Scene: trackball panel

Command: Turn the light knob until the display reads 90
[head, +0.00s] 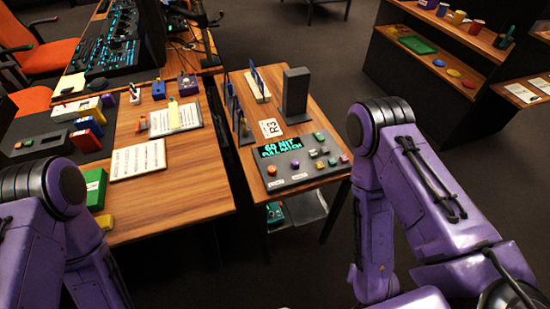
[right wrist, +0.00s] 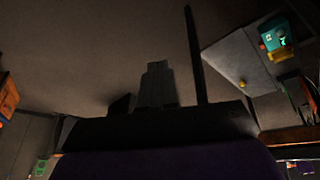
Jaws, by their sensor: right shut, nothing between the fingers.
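The control panel (head: 300,160) is a grey box on the near end of the small wooden table. Its display (head: 281,147) shows teal text that seems to read 60 NIT, with a second line below. An orange round knob (head: 271,170) sits at the panel's left and a blue-purple ball or knob (head: 294,163) beside it. Which knob is the light knob I cannot tell, as the labels are too small. My right gripper (right wrist: 157,85) shows dark in the right wrist view, shut and empty, away from the panel. My left gripper is outside the views.
A dark upright block (head: 296,92) and a R3 card (head: 271,129) stand or lie behind the panel. A larger desk (head: 200,205) with papers and boxes is at left. A shelf below the small table holds a teal device (right wrist: 275,38).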

